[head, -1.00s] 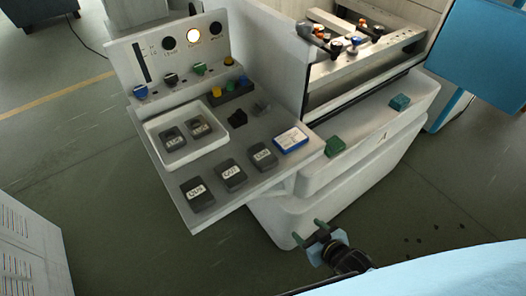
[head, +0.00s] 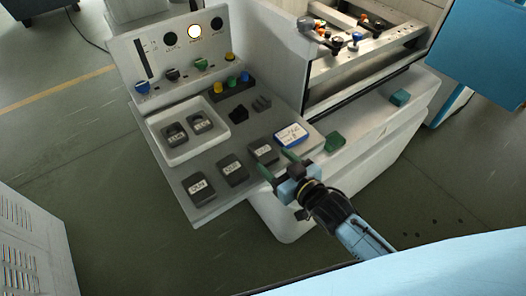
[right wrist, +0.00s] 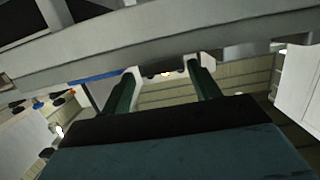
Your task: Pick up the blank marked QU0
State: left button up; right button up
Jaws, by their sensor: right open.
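Three dark grey blanks with white labels lie in a row along the front of the grey shelf: a left one (head: 197,187), a middle one (head: 232,170) and a right one (head: 263,151). Two more dark blanks, a left one (head: 174,136) and a right one (head: 200,122), lie in the white tray (head: 196,153). The labels are too small to tell surely which reads QU0. My right gripper (head: 278,164) is open and empty at the shelf's front right edge, beside the right blank. Its green fingers also show in the right wrist view (right wrist: 164,82). My left gripper is not in view.
A blue and white box (head: 291,135) lies right of the row, close to my right gripper. Dark small pieces (head: 238,113) lie behind it. A panel with knobs (head: 180,55) rises at the back. A green block (head: 334,142) sits on the machine's ledge.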

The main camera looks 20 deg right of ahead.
aim_at(263, 150)
jog(key=x, duration=0.5)
jog(key=shift+w+a+r, duration=0.1)
jog(key=shift+w+a, duration=0.2)
jog(key=c, duration=1.2)
jog(key=shift+r, duration=0.15)
jog(key=shift+c, duration=0.5)
